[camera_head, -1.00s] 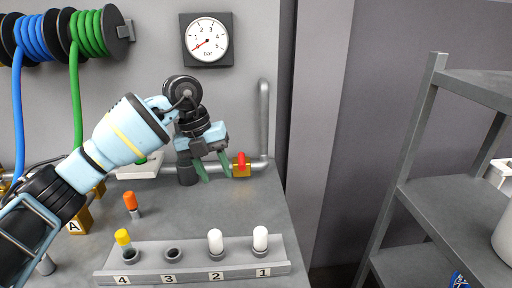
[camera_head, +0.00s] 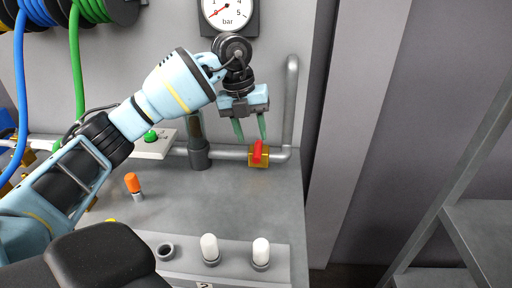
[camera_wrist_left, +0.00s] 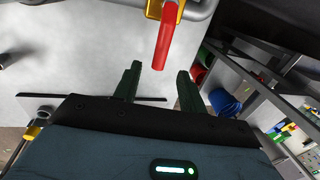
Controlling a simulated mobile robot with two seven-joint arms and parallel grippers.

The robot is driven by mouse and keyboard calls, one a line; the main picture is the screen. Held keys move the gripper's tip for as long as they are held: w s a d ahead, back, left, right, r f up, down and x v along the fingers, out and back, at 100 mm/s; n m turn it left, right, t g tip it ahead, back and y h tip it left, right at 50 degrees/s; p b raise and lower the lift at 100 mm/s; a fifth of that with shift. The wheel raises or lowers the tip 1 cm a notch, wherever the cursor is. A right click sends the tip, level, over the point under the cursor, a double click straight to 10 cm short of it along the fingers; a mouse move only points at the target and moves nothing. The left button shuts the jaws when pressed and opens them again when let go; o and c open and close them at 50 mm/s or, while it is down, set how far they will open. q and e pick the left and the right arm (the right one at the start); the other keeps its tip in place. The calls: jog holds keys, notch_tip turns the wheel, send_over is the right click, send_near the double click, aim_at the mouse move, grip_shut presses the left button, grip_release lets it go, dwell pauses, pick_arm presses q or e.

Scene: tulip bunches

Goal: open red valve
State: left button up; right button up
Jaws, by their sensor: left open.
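The red valve (camera_head: 258,151) is a red lever handle on a brass body (camera_head: 259,162), fitted in a grey pipe along the back of the bench. My left gripper (camera_head: 250,138) is open, with its green fingers pointing down just above and to the left of the red handle. In the left wrist view the red handle (camera_wrist_left: 165,38) lies ahead of the two dark green fingertips (camera_wrist_left: 158,70), roughly in line with the gap between them. The fingers look apart from the handle. My right gripper is not in view.
A pressure gauge (camera_head: 223,12) hangs above. A white box with a green knob (camera_head: 151,137) and an orange-capped peg (camera_head: 133,184) are at left. A rack with white-capped pegs (camera_head: 210,248) is at the front. Grey shelves (camera_head: 470,235) stand at right.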

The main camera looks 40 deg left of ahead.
aim_at(256, 152)
pick_arm(q)
jog(key=shift+w+d+f, duration=0.1)
jog(key=shift+d+f, duration=0.05)
jog(key=shift+f, duration=0.7)
jog(key=shift+w+d+f, duration=0.1)
jog(key=shift+d+f, duration=0.05)
jog(key=shift+f, duration=0.75)
jog(key=shift+w+d+f, duration=0.1)
jog(key=shift+d+f, duration=0.05)
jog(key=shift+f, duration=0.7)
jog(key=shift+c, duration=0.2)
grip_shut()
